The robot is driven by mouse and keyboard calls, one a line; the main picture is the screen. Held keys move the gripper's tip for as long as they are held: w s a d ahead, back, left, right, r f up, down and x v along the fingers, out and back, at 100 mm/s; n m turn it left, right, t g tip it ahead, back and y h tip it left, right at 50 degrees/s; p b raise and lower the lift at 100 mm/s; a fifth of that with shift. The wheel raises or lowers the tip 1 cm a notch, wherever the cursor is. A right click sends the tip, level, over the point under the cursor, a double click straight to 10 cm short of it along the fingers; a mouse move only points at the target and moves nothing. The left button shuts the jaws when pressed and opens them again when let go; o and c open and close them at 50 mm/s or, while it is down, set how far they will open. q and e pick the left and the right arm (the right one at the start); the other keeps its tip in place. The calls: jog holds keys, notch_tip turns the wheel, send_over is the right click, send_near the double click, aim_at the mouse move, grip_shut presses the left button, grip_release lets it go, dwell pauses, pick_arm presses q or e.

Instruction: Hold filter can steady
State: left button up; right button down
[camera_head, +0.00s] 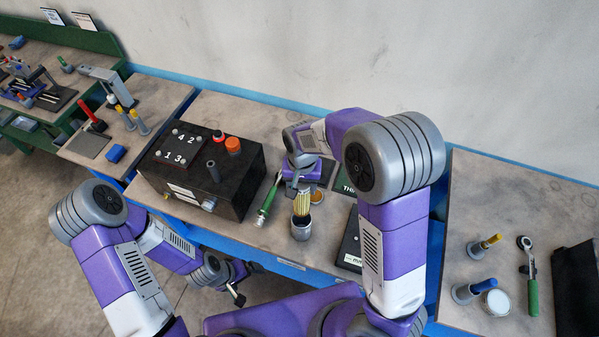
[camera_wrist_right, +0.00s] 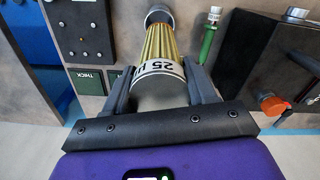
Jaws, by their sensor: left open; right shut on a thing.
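The filter can shows as a yellow pleated cylinder (camera_head: 301,205) in the head view, its lower end at a grey round cup (camera_head: 300,229) on the bench. In the right wrist view the can (camera_wrist_right: 161,48) has a white band marked "25" near the gripper, and the grey cup (camera_wrist_right: 158,14) is at its far end. My right gripper (camera_head: 298,187) is shut on the can's upper end, one finger on each side of it. Whether the can sits in the cup or just above it, I cannot tell. My left gripper (camera_head: 238,289) is open and empty, low in front of the bench.
A black box (camera_head: 215,178) with numbered top and red knobs stands left of the can. A green-handled tool (camera_head: 268,198) lies between them. A dark plate (camera_head: 350,245) lies to the right. A side bench (camera_head: 520,210) holds a ratchet (camera_head: 531,290) and small cups.

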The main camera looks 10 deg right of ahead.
jog(key=shift+s+f+b, duration=0.25)
jog(key=shift+f+b, duration=0.2)
jog(key=shift+f, duration=0.15)
notch_tip(320, 180, down, 4)
jog(key=b, duration=0.3)
jog(key=shift+w, duration=0.15)
